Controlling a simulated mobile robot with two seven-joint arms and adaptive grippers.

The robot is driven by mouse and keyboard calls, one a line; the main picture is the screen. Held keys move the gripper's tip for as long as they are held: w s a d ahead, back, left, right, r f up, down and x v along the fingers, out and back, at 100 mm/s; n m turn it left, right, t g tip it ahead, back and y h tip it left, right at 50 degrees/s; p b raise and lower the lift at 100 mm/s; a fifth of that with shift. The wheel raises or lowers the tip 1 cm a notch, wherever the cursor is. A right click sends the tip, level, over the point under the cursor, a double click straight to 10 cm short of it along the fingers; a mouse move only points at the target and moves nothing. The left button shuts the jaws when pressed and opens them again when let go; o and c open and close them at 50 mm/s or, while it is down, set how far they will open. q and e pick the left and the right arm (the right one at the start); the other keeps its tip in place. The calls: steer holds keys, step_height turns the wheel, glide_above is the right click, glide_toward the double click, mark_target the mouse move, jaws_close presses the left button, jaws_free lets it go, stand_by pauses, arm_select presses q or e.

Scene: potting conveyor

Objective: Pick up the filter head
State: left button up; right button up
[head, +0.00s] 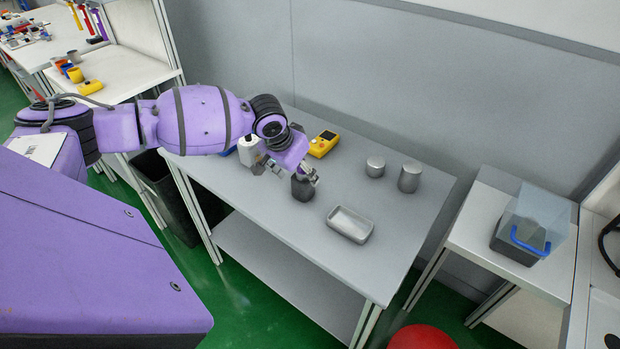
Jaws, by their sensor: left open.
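A small dark grey rounded block (302,190), which looks like the filter head, stands on the grey table (262,208). My left gripper (307,178) reaches down over it from the upper left. Its fingers are open at the top of the block and partly hide it. I cannot tell whether the fingers touch it. My right gripper is not in view.
A yellow meter (323,144) and a white bottle (248,151) stand behind my left gripper. Two grey metal cylinders, one short (375,167) and one taller (409,177), stand to the right. A grey tray (350,225) lies in front. The table's right end is clear.

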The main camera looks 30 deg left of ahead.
mark_target(303, 183)
arm_select(q)
steer(key=shift+s+f, duration=0.15)
steer(key=shift+f, duration=0.65)
steer(key=x, duration=0.4)
steer(key=shift+d, duration=0.1)
steer(key=shift+w+f, duration=0.2)
steer(key=shift+f, duration=0.15)
steer(key=shift+r, duration=0.1)
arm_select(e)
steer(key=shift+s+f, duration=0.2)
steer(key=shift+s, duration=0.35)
arm_select(q)
steer(key=c, duration=1.4)
steer(key=shift+c, duration=0.4)
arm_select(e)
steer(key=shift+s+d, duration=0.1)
arm_select(q)
steer(key=shift+r, duration=0.1)
